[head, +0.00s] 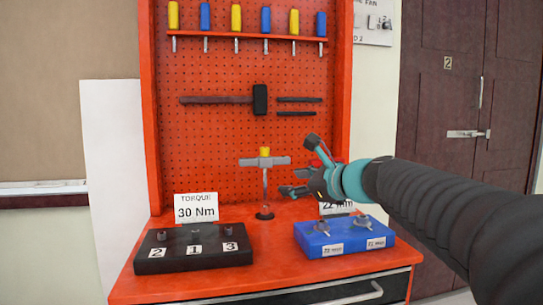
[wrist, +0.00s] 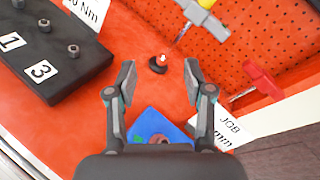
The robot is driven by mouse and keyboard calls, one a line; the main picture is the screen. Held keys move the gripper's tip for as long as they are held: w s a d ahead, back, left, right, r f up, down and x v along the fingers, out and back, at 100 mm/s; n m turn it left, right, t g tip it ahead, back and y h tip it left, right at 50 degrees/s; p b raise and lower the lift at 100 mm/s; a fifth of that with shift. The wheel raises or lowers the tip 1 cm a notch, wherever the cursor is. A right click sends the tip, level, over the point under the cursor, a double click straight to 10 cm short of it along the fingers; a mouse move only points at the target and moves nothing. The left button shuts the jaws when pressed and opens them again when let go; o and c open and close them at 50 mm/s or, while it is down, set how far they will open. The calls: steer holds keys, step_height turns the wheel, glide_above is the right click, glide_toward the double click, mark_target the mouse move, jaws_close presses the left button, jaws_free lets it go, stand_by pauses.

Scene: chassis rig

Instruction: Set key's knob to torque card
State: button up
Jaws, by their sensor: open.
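The key (head: 265,185) stands upright on a small dark round foot (head: 265,215) on the red bench. It has a grey crossbar (head: 255,161) and a yellow knob (head: 265,151) on top. In the wrist view its grey crossbar (wrist: 207,20) and yellow knob (wrist: 207,3) show at the top edge. The torque card (head: 196,208) reads "TORQUE 30 Nm" and stands behind the black block. My gripper (head: 285,190) is open and empty, just right of the key's shaft. In the wrist view the fingers (wrist: 160,82) are spread apart below the key's foot. Any scale on the knob is too small to read.
A black block (head: 194,255) with several nuts and number labels sits at left. A blue tray (head: 345,238) with metal pieces sits at right, before a partly hidden job card (head: 337,208). The pegboard (head: 215,140) behind holds a hammer (head: 260,99) and several screwdrivers.

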mark_target(267, 149)
steer(key=w+r+m+t+y, duration=0.1)
steer(key=w+r+m+t, duration=0.1)
steer(key=w+r+m, duration=0.45)
steer(key=x, duration=0.5)
steer(key=f+p+x, duration=0.1)
steer(key=x, duration=0.3)
steer(key=p+x, duration=0.1)
steer(key=x, duration=0.4)
steer(key=shift+w+d+f, duration=0.15)
steer(key=shift+w+f, duration=0.05)
steer(key=shift+w, duration=0.3)
steer(key=shift+t, duration=0.3)
jaws_close()
